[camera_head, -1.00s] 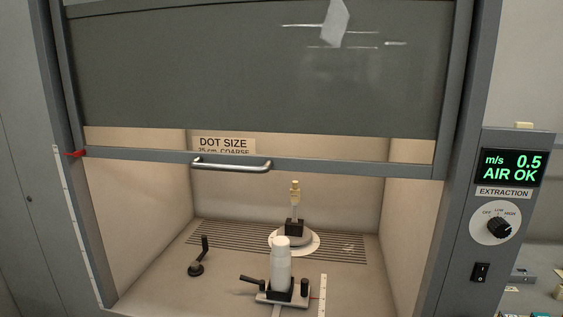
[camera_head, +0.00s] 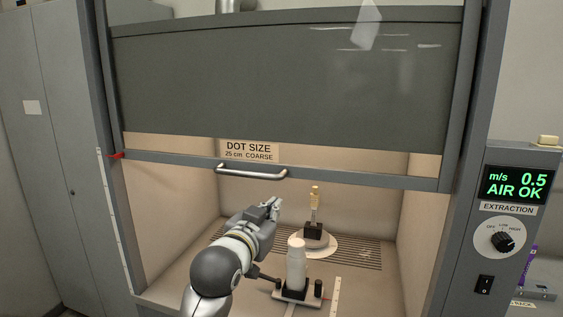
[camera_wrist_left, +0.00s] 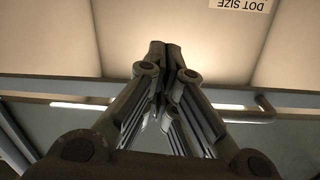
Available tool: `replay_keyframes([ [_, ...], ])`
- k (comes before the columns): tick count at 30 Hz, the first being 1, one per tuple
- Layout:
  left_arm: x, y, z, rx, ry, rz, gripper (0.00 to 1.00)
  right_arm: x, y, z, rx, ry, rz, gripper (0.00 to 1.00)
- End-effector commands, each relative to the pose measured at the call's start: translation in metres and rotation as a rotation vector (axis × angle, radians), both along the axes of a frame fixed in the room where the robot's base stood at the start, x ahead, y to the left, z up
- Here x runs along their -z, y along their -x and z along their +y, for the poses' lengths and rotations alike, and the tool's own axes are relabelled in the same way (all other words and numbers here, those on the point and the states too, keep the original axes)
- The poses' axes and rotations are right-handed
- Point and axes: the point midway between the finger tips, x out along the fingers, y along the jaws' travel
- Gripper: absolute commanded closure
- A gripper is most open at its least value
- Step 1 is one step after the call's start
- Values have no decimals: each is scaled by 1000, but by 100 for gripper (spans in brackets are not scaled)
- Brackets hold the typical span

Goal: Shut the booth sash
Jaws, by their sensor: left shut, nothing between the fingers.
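The booth sash (camera_head: 280,85) is a dark glass panel in a grey frame. It is raised, with its bottom rail at the level of the red pointer (camera_head: 117,156) on the left post, and the booth is open below. A metal bar handle (camera_head: 251,174) is fixed to the rail; it also shows in the left wrist view (camera_wrist_left: 235,111). My left gripper (camera_head: 275,202) is shut and empty, just below the handle in the head view and apart from it. Its closed fingers also show in the left wrist view (camera_wrist_left: 160,62). My right gripper is not in view.
Inside the booth stand a white bottle (camera_head: 296,266) on a black holder and a small stand (camera_head: 315,228) on a white disc. The extraction panel (camera_head: 515,184) reads 0.5 and AIR OK at the right. The scale strip (camera_head: 113,210) runs down the left post.

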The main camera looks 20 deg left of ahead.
Motion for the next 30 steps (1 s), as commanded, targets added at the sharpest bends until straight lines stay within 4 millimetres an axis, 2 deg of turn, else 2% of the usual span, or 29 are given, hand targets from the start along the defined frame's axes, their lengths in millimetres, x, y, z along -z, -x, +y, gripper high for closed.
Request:
replay_keyframes([
  [1,-43,16,0,2,2,-63,100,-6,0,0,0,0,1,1],
  [3,-79,34,1,4,2,-123,100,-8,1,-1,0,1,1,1],
  [6,-110,54,1,6,4,-179,100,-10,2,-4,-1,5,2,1],
  [7,-115,57,2,7,4,-188,100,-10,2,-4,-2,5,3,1],
  [10,-125,62,2,6,4,-205,100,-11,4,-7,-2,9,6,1],
  [14,-128,52,1,6,4,-204,100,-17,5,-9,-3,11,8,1],
  [28,-140,-29,-7,6,4,-202,100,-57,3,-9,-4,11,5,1],
  [30,-136,-37,-8,6,3,-200,100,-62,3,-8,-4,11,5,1],
])
